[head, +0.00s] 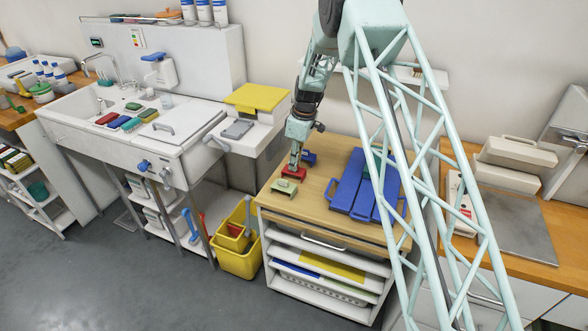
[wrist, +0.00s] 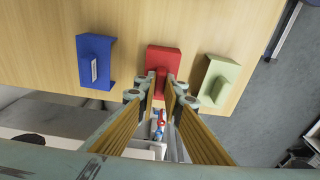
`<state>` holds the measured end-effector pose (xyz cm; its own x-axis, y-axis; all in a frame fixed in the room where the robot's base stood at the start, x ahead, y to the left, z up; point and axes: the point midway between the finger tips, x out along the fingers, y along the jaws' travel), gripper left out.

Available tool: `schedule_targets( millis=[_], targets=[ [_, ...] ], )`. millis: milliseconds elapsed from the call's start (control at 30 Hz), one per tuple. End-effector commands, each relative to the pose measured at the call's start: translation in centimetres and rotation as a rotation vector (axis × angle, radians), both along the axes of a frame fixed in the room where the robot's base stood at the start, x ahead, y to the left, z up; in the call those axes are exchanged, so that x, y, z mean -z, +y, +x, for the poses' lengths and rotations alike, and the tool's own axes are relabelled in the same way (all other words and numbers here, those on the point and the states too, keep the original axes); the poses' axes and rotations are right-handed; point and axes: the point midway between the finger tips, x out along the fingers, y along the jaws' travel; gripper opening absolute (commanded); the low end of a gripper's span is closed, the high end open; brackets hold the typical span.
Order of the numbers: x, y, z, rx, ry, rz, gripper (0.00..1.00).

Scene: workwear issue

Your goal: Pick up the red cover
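The red cover (head: 294,172) lies on the wooden top of the cabinet in the head view, partly hidden by my gripper. In the wrist view the red cover (wrist: 164,57) is in the middle, with its narrow grip reaching down between my fingertips. My gripper (wrist: 161,84) is open, with one finger on each side of that grip. In the head view my gripper (head: 295,164) points down at the cover. I cannot tell whether the fingers touch it.
A blue cover (wrist: 95,58) lies left of the red one and a green cover (wrist: 212,84) right of it, both close by. Large blue panels (head: 350,184) lie to the right on the same wooden top (head: 310,207). A yellow bin (head: 240,255) stands on the floor beside the cabinet.

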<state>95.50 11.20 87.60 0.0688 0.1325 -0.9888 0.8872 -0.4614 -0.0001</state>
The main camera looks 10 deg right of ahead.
Motion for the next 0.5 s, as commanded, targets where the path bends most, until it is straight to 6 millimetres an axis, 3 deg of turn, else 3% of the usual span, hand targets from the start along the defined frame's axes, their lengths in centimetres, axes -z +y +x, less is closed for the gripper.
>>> schedule_targets(
  millis=[267, 500],
  targets=[
    [-0.8, 0.0, 0.1, 0.000, -0.001, 0.000, 0.04],
    [-3.4, 0.0, 0.1, 0.000, -0.002, 0.000, 0.04]
  ],
)
